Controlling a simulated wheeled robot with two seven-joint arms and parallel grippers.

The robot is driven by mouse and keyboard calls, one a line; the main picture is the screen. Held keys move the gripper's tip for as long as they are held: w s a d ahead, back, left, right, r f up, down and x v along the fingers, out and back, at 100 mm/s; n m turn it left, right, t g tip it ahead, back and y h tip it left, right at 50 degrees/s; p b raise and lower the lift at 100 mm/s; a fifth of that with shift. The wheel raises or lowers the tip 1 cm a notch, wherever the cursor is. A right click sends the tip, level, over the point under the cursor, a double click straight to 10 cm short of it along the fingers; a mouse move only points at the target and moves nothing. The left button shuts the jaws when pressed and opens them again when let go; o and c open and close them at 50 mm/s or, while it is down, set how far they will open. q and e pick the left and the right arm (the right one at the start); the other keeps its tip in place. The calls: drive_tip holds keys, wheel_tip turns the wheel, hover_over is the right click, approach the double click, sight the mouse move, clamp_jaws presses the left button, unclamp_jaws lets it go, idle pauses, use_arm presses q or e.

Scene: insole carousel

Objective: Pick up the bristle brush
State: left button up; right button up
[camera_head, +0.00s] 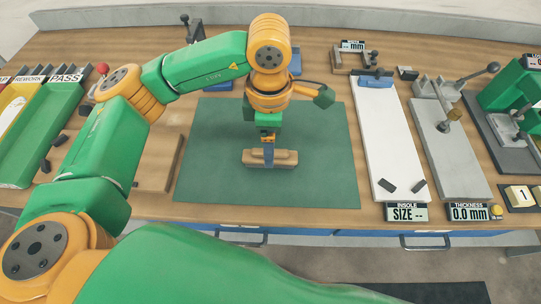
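The bristle brush, seen as a tan wooden block (287,157), lies lengthwise left to right on the green mat (325,185). My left gripper (268,156) points down over the middle of the brush. One dark finger shows in front of the block's near side; the other finger is hidden behind it or by the wrist. I cannot tell whether the fingers press on the block or stand apart from it. The bristles cannot be made out. The brush appears to rest on the mat. My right gripper is not in view.
A white insole-size board (386,145) and a grey thickness gauge (450,150) stand right of the mat. A wooden board (160,170) lies left of it. The mat around the brush is clear.

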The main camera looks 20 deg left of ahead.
use_arm(q)
wheel_tip(320, 180, down, 4)
drive_tip(key=shift+r+p, duration=0.1)
drive_tip(key=shift+p, duration=0.4)
drive_tip(key=shift+w, duration=0.1)
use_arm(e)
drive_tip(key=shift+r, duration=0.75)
use_arm(q)
clamp_jaws()
wheel_tip(320, 180, up, 3)
drive_tip(key=shift+b, duration=0.35)
drive_tip(key=s+d+r+b, duration=0.2)
drive_tip(key=s+r+b, duration=0.1)
drive_tip(key=s+r, duration=0.6)
drive_tip(key=s, duration=0.4)
drive_tip(key=shift+s+d+r, duration=0.4)
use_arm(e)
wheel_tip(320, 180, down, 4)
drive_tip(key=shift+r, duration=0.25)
